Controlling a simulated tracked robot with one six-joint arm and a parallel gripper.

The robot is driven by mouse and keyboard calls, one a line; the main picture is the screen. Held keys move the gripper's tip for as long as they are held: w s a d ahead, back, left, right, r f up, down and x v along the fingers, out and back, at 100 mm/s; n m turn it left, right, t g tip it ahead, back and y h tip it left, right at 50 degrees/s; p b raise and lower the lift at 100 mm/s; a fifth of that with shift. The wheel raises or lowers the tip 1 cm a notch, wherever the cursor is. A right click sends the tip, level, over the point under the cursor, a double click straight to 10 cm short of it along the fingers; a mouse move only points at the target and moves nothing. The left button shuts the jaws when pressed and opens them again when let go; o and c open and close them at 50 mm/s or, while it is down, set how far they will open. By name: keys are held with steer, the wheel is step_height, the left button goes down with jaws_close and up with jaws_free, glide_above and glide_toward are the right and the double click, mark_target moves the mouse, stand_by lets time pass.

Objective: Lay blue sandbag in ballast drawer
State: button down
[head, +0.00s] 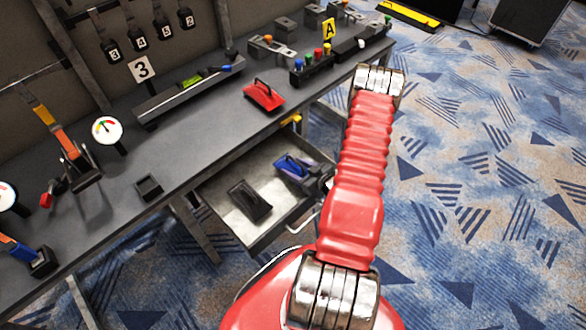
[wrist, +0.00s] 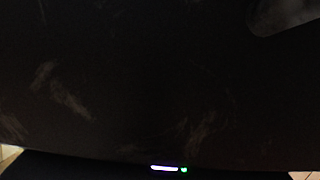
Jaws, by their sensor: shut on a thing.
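The blue sandbag (head: 312,178) shows in the head view at the right side of the open ballast drawer (head: 225,180), partly hidden by my red arm. A brighter blue part lies on its left. A dark piece at its right edge appears to be my gripper (head: 328,184), mostly hidden behind my arm, shut on the sandbag. I cannot tell whether the bag rests on the drawer floor. In the wrist view a dark, scuffed surface (wrist: 150,85) fills nearly the whole picture, and my fingertips cannot be made out.
A black bag (head: 250,200) lies in the drawer left of the blue one. Tools and stands line the bench. Patterned carpet (head: 480,180) is open at the right.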

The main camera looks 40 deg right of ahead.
steer(key=shift+f, duration=0.2)
steer(key=c, duration=0.8)
jaws_free()
steer(key=shift+s+f, duration=0.1)
steer(key=shift+f, duration=0.1)
steer(key=shift+o, duration=0.2)
steer(key=shift+r, duration=0.2)
steer(key=shift+r, duration=0.55)
steer(key=v, duration=1.2)
steer(key=shift+r, duration=0.1)
